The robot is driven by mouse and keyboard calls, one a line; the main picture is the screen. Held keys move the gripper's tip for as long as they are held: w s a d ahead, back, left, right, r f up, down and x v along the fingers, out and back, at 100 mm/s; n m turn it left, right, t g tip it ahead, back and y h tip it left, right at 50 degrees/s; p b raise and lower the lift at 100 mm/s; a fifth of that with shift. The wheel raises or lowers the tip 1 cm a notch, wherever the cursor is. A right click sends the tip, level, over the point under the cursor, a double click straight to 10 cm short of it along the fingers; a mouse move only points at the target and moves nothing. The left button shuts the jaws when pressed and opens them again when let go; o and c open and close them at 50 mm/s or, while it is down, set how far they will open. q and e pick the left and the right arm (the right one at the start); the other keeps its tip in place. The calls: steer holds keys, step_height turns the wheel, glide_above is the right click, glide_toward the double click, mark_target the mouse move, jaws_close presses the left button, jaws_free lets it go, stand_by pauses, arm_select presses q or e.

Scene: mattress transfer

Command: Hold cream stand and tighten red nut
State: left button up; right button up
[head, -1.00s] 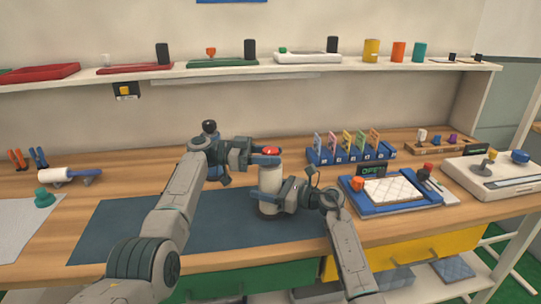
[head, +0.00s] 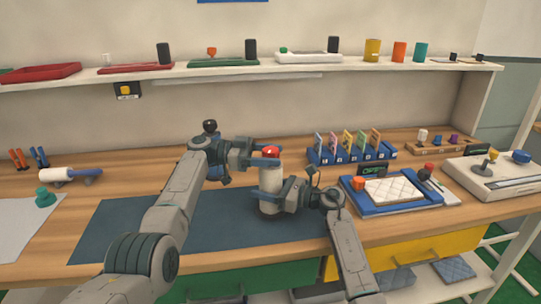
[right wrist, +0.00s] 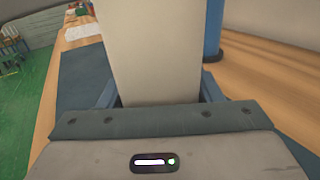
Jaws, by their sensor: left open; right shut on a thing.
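The cream stand (head: 270,181) is upright on the dark mat (head: 120,228), and it fills the middle of the right wrist view (right wrist: 158,50). The red nut (head: 271,150) sits at its top. My right gripper (head: 268,194) is shut on the stand's lower part, with its blue fingers on both sides in the right wrist view. My left gripper (head: 266,156) is open at the top of the stand, its blue fingers close to the nut. I cannot tell if they touch it. The nut is outside the right wrist view.
A blue rack of coloured cards (head: 350,152) and a blue tray (head: 401,206) with a white quilted pad stand to the right. A black-topped upright thing (head: 210,127) is behind my left arm. The shelf (head: 200,73) runs above. The mat's left part is clear.

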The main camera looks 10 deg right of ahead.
arm_select(q)
steer(key=v, duration=0.7)
steer(key=shift+a, duration=0.25)
steer(key=shift+w+f, duration=0.1)
steer(key=shift+w, duration=0.05)
steer(key=shift+s+a+n+t, duration=1.8)
steer(key=shift+n+t, duration=0.5)
steer(key=shift+t, duration=1.2)
steer(key=shift+h, duration=0.4)
steer(key=d, duration=0.7)
steer(key=w+d+r, duration=0.1)
steer(key=d, duration=0.3)
steer(key=shift+w, duration=0.15)
steer(key=c, duration=1)
